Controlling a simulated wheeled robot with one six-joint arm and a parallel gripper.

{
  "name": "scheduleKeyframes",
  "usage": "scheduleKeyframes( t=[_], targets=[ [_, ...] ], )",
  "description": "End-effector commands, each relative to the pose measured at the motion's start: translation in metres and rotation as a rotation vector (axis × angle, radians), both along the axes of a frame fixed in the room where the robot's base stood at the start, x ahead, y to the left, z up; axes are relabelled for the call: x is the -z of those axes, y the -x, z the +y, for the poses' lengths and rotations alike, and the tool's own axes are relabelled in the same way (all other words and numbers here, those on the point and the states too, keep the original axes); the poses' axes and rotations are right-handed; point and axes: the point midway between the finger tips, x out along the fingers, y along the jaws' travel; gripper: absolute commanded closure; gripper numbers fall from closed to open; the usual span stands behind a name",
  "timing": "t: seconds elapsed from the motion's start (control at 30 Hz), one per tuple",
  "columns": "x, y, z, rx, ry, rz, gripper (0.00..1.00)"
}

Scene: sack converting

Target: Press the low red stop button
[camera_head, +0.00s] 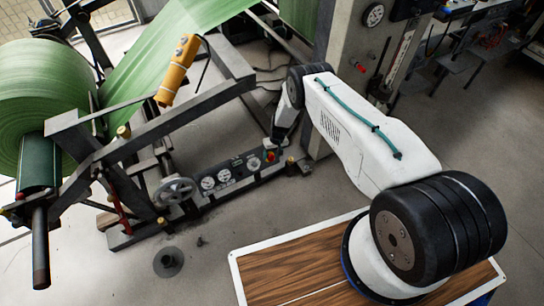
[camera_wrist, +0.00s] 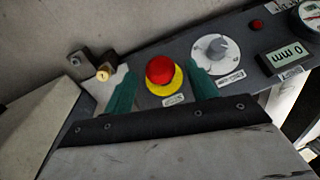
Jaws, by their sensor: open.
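The low red stop button (camera_wrist: 160,69) is a round red mushroom head on a yellow ring, set in a dark grey panel. It looks raised. In the head view the button (camera_head: 271,156) sits near the right end of the low rail. My gripper (camera_wrist: 161,77) is open, with one teal finger on each side of the button in the wrist view. Nothing is between the fingers except the button behind or between them; I cannot tell whether they touch it. In the head view my gripper (camera_head: 277,139) is just above the button, mostly dark and small.
Beside the button are a grey rotary knob (camera_wrist: 215,54), a 0 mm display (camera_wrist: 286,58) and a brass fitting (camera_wrist: 104,73). Gauges (camera_head: 208,182) and a handwheel (camera_head: 175,191) lie left along the rail. A green roll (camera_head: 45,95) and steel frame stand left.

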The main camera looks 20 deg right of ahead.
Motion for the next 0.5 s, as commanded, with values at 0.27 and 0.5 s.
scheduleKeyframes(
  t=[0.27,0.5],
  targets=[
    [0.0148,-0.0001,0.0029,0.0,0.0,-0.001,0.43],
    [0.0147,0.0,0.0028,0.0,0.0,-0.001,0.54]
  ],
)
